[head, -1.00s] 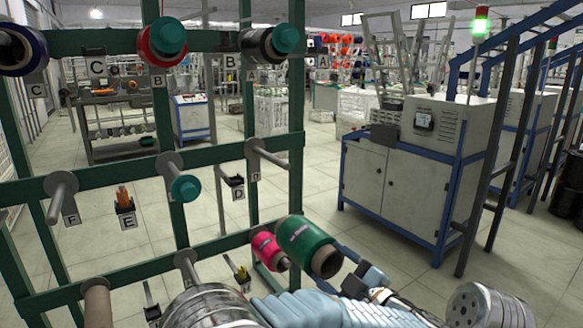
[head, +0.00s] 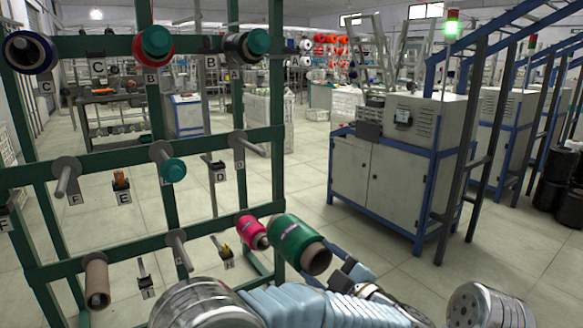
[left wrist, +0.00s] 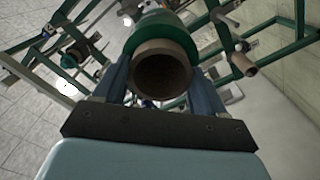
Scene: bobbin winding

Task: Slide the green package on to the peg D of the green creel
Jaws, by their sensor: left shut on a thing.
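The green package (head: 300,244), wound on a brown tube, is held in my left gripper (head: 325,258), low and to the right of the green creel (head: 210,143). In the left wrist view the package (left wrist: 158,40) sits between the two fingers of the left gripper (left wrist: 160,78), its tube end facing the camera. The gripper is shut on it. Peg D (head: 252,145) is bare, on the creel's middle rail at the right end; the package is below and right of it, apart from it. My right gripper is not in view.
A pink package (head: 251,231) is close behind the green one. Red (head: 154,46), blue (head: 28,52) and dark (head: 245,47) packages fill the top row. A brown tube (head: 97,283) is on a lower peg. A grey-blue cabinet (head: 385,185) stands right; floor lies between.

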